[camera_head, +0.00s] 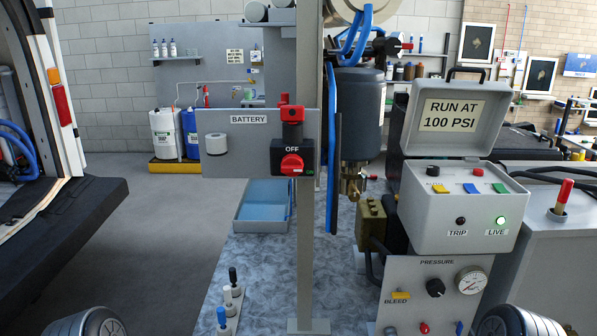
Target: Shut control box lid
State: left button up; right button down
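The control box (436,238) is a light grey box at the right of the head view. Its lid (483,142) stands open, raised at the back, with a black handle (466,72) on top and a "RUN AT 100 PSI" label (451,114) on its inner face. The box's top panel carries yellow, blue and green switches (471,188). Its front has a dark TRIP light (460,221) and a lit green LIVE light (500,220). Neither gripper shows; only rounded parts of my arms appear at the bottom left and bottom right edges.
Below the box is a pressure panel (411,313) with a gauge (471,280). A post (307,230) with a BATTERY panel (252,163) and red switch stands left. A grey cabinet (560,260) with a red-topped lever (563,197) stands right. The floor at left is clear.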

aim_at(448, 117)
jog(key=l+u, duration=0.2)
jog(key=u, duration=0.2)
jog(key=l+u, duration=0.15)
jog(key=u, duration=0.25)
jog(key=k+l+u, duration=0.1)
jog(key=u, duration=0.3)
jog(key=k+l+u, duration=0.1)
jog(key=u, duration=0.3)
jog(key=k+l+u, duration=0.2)
jog(key=k+l, duration=0.2)
jog(key=k+l+u, duration=0.2)
jog(key=k+l, duration=0.15)
jog(key=k, duration=0.15)
jog(key=k+l+u, duration=0.2)
jog(key=k, duration=0.3)
jog(key=k+l+u, duration=0.2)
jog(key=k, duration=0.3)
jog(key=k+l, duration=0.15)
jog(key=k, duration=0.35)
